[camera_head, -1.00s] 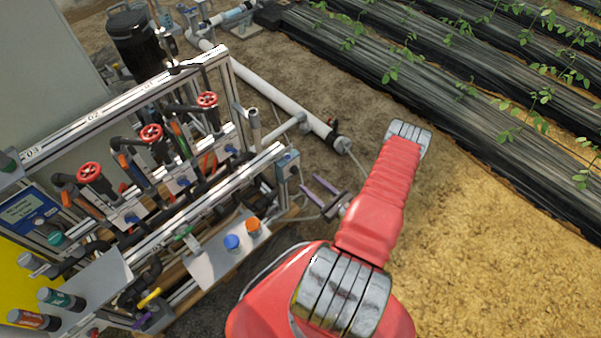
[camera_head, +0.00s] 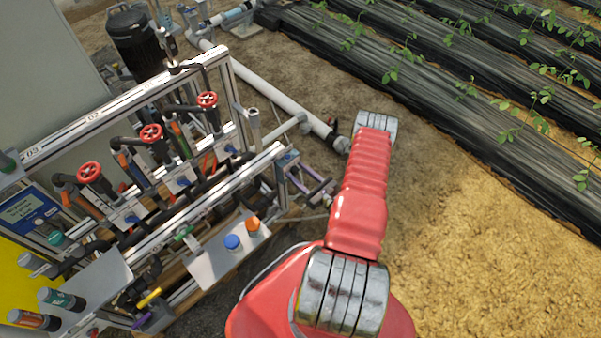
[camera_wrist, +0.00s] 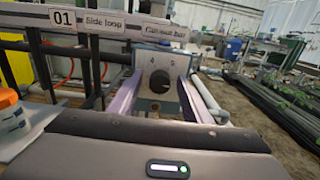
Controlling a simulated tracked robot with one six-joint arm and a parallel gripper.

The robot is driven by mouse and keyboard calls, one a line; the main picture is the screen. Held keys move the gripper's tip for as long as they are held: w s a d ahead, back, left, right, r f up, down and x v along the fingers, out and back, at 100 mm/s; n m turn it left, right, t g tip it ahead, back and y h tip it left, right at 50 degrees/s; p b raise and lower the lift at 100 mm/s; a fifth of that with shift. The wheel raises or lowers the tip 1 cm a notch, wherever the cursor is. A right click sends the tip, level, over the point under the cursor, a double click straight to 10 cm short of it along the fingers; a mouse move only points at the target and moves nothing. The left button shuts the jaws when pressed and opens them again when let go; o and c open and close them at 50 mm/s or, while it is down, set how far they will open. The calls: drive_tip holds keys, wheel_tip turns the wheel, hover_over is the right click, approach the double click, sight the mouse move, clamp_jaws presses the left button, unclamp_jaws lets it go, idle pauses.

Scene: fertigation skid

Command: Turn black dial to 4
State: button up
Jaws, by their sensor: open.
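The black dial (camera_wrist: 160,81) sits on the front of a small grey-blue box, seen in the middle of the wrist view. Small marks that look like 4 and 5 show above it on the plate; the dial's pointer is too small to read. The box (camera_head: 287,160) also shows in the head view at the right end of the skid's front rail. My gripper (camera_wrist: 159,92) is open, its two purple fingers left and right of the dial in the picture. In the head view my gripper (camera_head: 309,187) is close to the box; I cannot tell whether it touches.
A label plate with 01 and "Side loop" (camera_wrist: 100,22) runs above the box. An orange-capped bottle (camera_head: 252,227) and a blue-capped bottle (camera_head: 232,243) stand on a grey shelf nearby. Red valve wheels (camera_head: 151,132) line the skid. Bare soil lies right of it.

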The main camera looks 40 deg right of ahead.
drive_tip(key=shift+c, duration=0.4)
drive_tip(key=c, duration=0.9)
drive_tip(key=shift+d, duration=0.5)
drive_tip(key=shift+c, duration=0.4)
drive_tip(key=shift+a, duration=0.35)
